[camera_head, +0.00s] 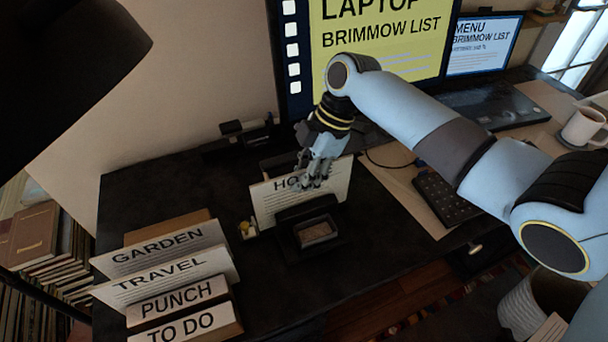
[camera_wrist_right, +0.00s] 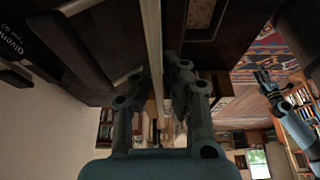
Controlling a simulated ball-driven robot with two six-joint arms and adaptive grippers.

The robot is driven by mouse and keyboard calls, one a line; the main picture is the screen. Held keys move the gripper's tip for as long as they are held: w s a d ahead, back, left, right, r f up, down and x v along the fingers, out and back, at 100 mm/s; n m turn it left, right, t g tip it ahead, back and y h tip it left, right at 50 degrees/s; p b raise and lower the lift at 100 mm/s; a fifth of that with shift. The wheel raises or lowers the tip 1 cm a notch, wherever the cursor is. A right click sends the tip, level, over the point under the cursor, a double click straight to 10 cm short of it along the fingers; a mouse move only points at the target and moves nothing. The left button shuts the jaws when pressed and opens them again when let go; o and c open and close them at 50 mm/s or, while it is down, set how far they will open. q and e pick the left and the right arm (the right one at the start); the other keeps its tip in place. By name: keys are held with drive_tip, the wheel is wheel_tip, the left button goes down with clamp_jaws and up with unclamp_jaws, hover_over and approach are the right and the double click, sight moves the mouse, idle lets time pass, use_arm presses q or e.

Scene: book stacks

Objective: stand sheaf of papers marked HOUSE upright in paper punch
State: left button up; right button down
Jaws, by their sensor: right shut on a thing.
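The sheaf of papers marked HOUSE (camera_head: 272,206) stands upright, seen face-on in the head view, with its heading partly hidden by my fingers. My right gripper (camera_head: 313,180) is shut on its top edge from above. In the right wrist view the sheaf (camera_wrist_right: 154,35) is a thin pale strip between the fingers (camera_wrist_right: 153,85). The dark paper punch (camera_head: 306,214) is at the sheaf's lower edge, with its front part before the sheaf. I cannot tell whether the sheaf's bottom rests in it. My left gripper (camera_wrist_right: 264,78) shows small at the right of the wrist view; its fingers are unclear.
A holder with GARDEN (camera_head: 160,250), TRAVEL, PUNCH and TO DO cards stands at front left. A small yellow-topped item (camera_head: 247,229) is beside the punch. Bare desk lies front right of the punch.

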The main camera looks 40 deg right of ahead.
drive_tip(key=c, duration=1.4)
unclamp_jaws()
drive_tip(key=v, duration=1.2)
drive_tip(key=shift+d, duration=0.1)
